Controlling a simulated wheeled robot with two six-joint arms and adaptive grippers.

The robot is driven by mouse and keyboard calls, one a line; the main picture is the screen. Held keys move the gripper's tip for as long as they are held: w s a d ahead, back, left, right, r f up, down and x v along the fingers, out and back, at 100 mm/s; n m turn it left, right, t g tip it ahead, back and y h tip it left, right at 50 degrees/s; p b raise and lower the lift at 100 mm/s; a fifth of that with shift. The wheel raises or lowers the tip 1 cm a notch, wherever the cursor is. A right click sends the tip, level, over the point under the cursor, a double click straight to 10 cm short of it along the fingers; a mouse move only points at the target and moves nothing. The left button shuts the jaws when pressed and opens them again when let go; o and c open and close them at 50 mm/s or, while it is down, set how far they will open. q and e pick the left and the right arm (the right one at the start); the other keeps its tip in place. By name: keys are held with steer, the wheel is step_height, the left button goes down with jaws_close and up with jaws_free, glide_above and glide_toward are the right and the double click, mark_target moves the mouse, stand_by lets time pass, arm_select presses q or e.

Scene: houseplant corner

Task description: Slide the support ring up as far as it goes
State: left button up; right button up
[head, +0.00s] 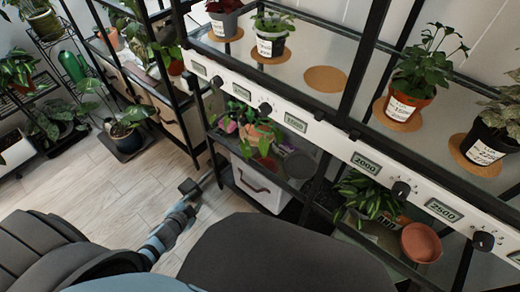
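I cannot make out a support ring in the head view. No plant here clearly shows a stake with a ring on it. My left gripper (190,188) is the small dark end of the blue-grey arm at the lower left. It is over the wooden floor, left of the front shelf, and seems to touch no plant. Its fingers are too small and dark to tell open from shut. My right gripper is not in view.
A black-framed plant shelf (352,50) runs diagonally across the right, with labelled pots (404,107), cork mats (325,79) and a white rail of knobs and displays (366,163). A white crate (262,186) stands below. A potted plant (126,138) stands at left. The wooden floor (95,195) has free room.

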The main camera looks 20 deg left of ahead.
arm_select(q)
steer(key=w+d+r+m+t+h+b, duration=0.2)
steer(key=w+d+r+m+t, duration=0.15)
steer(key=w+r+m, duration=0.35)
steer(key=m+t+h, duration=0.2)
steer(key=m+h, duration=0.4)
steer(key=m, duration=0.1)
glide_toward(261, 131)
steer(key=b+x, duration=0.1)
steer(key=x, duration=0.4)
steer(key=b+x, duration=0.1)
steer(key=x, duration=0.4)
steer(key=shift+w+d+f+b, duration=0.1)
steer(key=shift+f+b, duration=0.15)
steer(key=shift+b, duration=0.05)
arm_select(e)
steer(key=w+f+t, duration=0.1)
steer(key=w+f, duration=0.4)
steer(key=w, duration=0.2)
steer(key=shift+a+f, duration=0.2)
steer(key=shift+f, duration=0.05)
arm_select(q)
steer(key=shift+c, duration=0.6)
jaws_close()
